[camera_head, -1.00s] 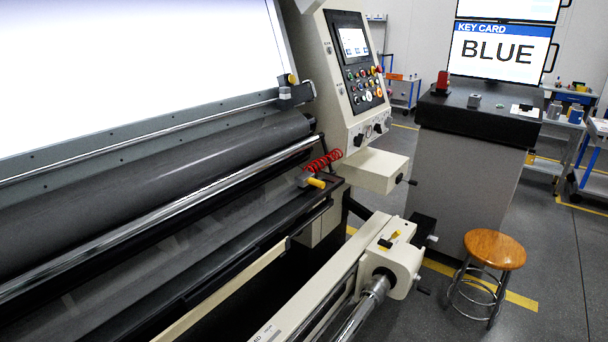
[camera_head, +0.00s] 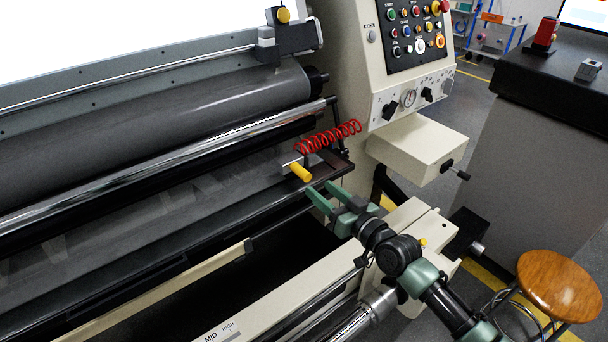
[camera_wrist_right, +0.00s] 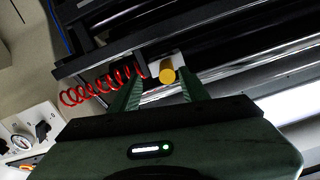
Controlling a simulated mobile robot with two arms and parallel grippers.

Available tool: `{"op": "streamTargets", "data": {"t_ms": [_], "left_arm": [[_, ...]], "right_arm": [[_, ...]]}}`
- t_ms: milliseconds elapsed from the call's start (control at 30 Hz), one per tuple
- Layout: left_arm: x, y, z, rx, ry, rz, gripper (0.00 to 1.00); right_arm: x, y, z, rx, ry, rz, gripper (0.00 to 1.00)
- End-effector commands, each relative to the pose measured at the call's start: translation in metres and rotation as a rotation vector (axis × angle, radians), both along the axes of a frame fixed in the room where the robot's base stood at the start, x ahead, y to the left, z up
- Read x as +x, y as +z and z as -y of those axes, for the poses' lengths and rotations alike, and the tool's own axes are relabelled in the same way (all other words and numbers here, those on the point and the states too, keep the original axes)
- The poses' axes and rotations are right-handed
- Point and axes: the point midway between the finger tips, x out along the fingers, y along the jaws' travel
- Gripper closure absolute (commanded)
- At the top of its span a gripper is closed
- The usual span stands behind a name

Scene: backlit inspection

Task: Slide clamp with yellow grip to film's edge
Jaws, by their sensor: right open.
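The clamp's yellow grip (camera_head: 300,172) sticks out toward me from a small metal block at the right end of the dark rail, beside a red coiled hose. The film (camera_head: 150,215) looks like a grey translucent sheet along the rail to the left; its exact edge is hard to make out. My right gripper (camera_head: 318,193) is open, its green fingers just in front of and below the yellow grip. In the right wrist view the yellow grip (camera_wrist_right: 167,72) shows between the two open fingertips (camera_wrist_right: 163,88), apart from them as far as I can tell. My left gripper is not in view.
The red coiled hose (camera_head: 328,138) runs from the clamp toward the machine's side. A cream box (camera_head: 415,148) with a black lever juts out at the right, below the control panel (camera_head: 410,40). A wooden stool (camera_head: 560,285) stands at the lower right.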

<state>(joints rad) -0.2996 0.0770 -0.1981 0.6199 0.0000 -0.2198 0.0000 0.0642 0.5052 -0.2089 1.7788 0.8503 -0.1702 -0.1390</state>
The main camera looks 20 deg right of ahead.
Motion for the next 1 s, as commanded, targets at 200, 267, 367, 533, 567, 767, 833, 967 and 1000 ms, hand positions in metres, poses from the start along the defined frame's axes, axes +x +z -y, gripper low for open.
{"op": "streamTargets", "data": {"t_ms": [200,267,367,533,567,767,833,967,1000], "left_arm": [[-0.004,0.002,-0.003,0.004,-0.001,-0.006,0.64],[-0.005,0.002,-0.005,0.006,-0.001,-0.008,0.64],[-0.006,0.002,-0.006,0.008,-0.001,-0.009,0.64],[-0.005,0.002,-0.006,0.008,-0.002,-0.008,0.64],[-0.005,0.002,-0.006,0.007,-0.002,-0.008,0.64],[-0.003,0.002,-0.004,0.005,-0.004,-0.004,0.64],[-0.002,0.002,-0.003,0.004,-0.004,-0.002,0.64],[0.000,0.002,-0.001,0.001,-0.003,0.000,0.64],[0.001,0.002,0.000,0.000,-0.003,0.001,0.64]], "right_arm": [[0.022,0.012,-0.011,0.010,0.009,0.019,0.55],[0.031,0.012,-0.014,0.010,0.008,0.018,0.55],[0.047,0.011,-0.020,0.009,0.008,0.017,0.55],[0.066,0.010,-0.026,0.008,0.008,0.016,0.55],[0.068,0.010,-0.027,0.008,0.008,0.017,0.55],[0.073,0.010,-0.029,0.008,0.008,0.015,0.55],[0.073,0.010,-0.029,0.008,0.008,0.015,0.55],[0.072,0.010,-0.029,0.008,0.008,0.015,0.69],[0.072,0.009,-0.029,0.008,0.008,0.015,0.80]]}}
